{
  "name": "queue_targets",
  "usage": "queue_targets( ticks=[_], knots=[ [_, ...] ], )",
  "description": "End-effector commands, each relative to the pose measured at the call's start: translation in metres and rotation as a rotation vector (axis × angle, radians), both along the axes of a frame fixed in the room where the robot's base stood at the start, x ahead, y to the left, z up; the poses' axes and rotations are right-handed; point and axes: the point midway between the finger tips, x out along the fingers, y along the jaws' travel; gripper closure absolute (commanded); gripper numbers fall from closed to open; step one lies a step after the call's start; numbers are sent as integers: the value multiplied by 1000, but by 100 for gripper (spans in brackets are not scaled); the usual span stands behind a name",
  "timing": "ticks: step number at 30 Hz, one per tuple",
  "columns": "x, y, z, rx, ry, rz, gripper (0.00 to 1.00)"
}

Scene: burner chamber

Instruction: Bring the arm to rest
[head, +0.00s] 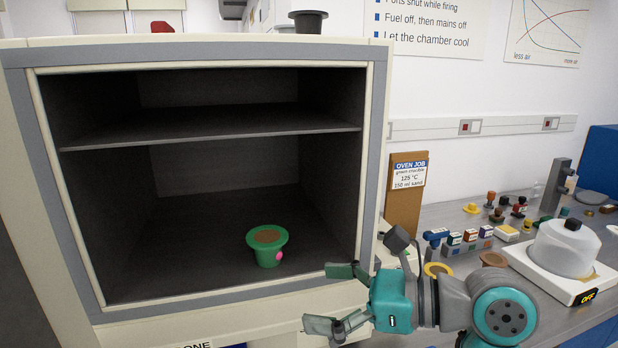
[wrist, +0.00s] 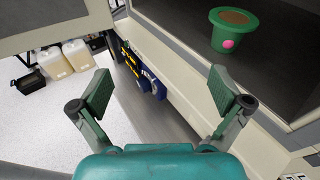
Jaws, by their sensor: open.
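My gripper (head: 343,298) is open and empty, in front of the lower right part of the oven's opening. Its two fingers are spread wide in the wrist view (wrist: 158,98), with nothing between them. My arm reaches in from the lower right. A green crucible (head: 267,254) with brown fill and a pink dot stands upright on the oven floor, apart from the gripper. It also shows in the wrist view (wrist: 230,36), beyond the right finger. The oven (head: 376,170) is open at the front, with one shelf (head: 210,133) above the crucible.
A bench (head: 440,280) at the right holds a white device (head: 560,262) with an orange OFF display, and several small coloured blocks and stoppers. An oven job card (head: 408,174) stands by the oven. Jugs (wrist: 77,54) stand on the floor.

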Motion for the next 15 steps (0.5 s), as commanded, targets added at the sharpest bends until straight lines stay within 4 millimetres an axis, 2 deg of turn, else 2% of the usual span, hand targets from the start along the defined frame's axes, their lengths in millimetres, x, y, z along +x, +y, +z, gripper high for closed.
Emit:
queue_targets(
  ticks=[8, 15],
  knots=[
    [6, -1, -23, 11, -54, -47, 0],
    [13, -4, -56, 7, -135, -121, 0]
  ],
)
